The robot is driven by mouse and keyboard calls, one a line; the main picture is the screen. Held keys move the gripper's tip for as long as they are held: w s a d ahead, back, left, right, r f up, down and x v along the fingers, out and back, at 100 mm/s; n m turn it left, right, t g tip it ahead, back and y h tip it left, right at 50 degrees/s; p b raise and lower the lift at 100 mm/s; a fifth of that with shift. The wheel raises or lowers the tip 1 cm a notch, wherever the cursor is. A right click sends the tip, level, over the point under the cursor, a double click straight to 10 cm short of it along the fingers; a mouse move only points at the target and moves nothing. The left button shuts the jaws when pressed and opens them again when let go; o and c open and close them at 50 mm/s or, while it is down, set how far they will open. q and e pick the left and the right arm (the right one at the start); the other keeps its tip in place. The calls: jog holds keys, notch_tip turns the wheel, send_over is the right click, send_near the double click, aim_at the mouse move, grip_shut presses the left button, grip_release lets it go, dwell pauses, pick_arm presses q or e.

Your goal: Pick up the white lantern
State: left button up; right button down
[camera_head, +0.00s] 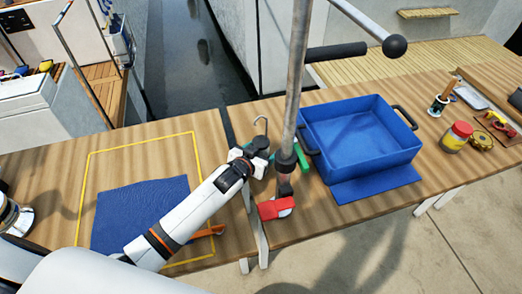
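My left arm reaches in from the lower left, and its gripper (260,157) is at the table seam, beside the grey post. A small whitish piece (258,143) with a thin grey hook (261,122) shows at the gripper's far side. It may be part of the white lantern, but the arm and gripper hide most of that spot, so I cannot tell. I cannot tell whether the fingers are open or shut. No full lantern shape is plain elsewhere. My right gripper is not in view.
A grey post (296,80) rises close right of the gripper, with green and red pieces at its foot. A blue bin (403,160) stands right of it. A blue cloth (130,205) lies inside a yellow outline. A red-lidded jar (456,138) stands farther right.

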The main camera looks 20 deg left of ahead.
pick_arm(q)
jog(key=c, duration=1.1)
jog(key=shift+c, duration=0.4)
jog(key=shift+r, duration=0.1)
